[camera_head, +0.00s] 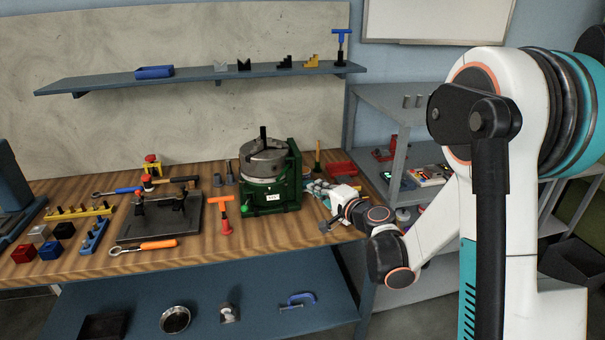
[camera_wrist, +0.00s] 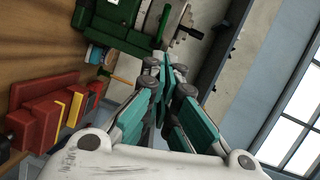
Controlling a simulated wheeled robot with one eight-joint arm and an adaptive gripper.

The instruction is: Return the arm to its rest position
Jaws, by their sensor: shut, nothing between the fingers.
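My arm shows large at the right in the head view, white with black and teal joints, and bends down to the bench's right end. My gripper (camera_head: 326,222) is at the right end of the bench, to the right of and a little in front of the green chuck fixture, small in that view. In the wrist view my gripper (camera_wrist: 166,72) shows teal finger pads close together with nothing seen between them. The green fixture (camera_wrist: 115,22) lies beyond the fingertips, apart from them as far as I can tell.
The wooden bench (camera_head: 90,265) holds the green chuck fixture (camera_head: 270,195), an orange T-handle tool (camera_head: 222,212) and a dark plate (camera_head: 150,228). A red vise-like block (camera_wrist: 45,115) is left in the wrist view. A grey shelf rack (camera_head: 400,100) stands right of the bench.

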